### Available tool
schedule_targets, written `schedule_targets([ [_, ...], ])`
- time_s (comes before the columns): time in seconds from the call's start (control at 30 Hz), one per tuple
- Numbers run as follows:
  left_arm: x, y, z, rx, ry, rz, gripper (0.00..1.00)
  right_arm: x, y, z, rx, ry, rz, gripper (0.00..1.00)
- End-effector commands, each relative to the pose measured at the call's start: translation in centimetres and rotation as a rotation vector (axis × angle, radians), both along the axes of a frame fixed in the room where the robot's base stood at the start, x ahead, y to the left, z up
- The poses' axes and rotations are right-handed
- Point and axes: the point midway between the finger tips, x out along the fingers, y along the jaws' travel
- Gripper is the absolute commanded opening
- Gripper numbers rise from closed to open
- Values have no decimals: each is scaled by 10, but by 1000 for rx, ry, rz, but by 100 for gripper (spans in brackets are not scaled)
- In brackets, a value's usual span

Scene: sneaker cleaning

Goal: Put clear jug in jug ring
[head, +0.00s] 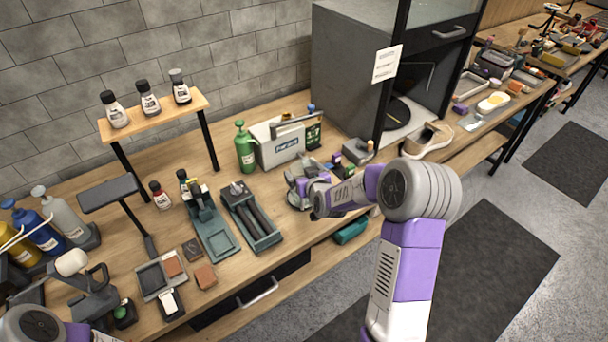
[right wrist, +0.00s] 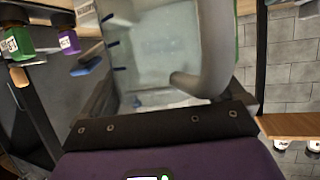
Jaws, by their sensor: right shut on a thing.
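My right gripper (head: 304,188) is shut above the right part of the workbench, near the oven-like cabinet. In the right wrist view it is shut on the clear jug (right wrist: 150,60), a see-through vessel with dark marks on its wall and a thick, pale, curved handle (right wrist: 222,50). The jug fills the middle of that view, between the dark fingers. In the head view the jug is small and mostly lost among gripper parts. I cannot make out the jug ring in either view.
A green spray bottle (head: 244,147) and a pale caddy (head: 278,146) stand behind the right gripper. Dark trays (head: 250,216) lie to its left. A small shelf (head: 152,115) holds several bottles. The grey cabinet (head: 345,75) stands at the back right, with a shoe (head: 428,141) beside it.

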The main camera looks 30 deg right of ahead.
Motion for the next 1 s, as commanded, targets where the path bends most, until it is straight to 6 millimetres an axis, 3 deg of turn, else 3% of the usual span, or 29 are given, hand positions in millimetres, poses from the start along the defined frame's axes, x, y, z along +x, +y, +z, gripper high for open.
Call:
schedule_targets([
  [0.37, 0, 0, -5, 0, 0, 0, 43, 0, 0, -3, -1, -3, 0, 49],
  [0.4, 0, 0, -4, 0, 0, 0, 43, 0, 0, -2, 0, -2, 0, 100],
  [0.77, 0, 0, 3, 0, 0, 0, 43, -1, 0, 3, 0, -2, 0, 100],
  [1.0, 0, 0, 3, 0, 0, 0, 43, -41, 7, 20, 0, -3, -1, 100],
])
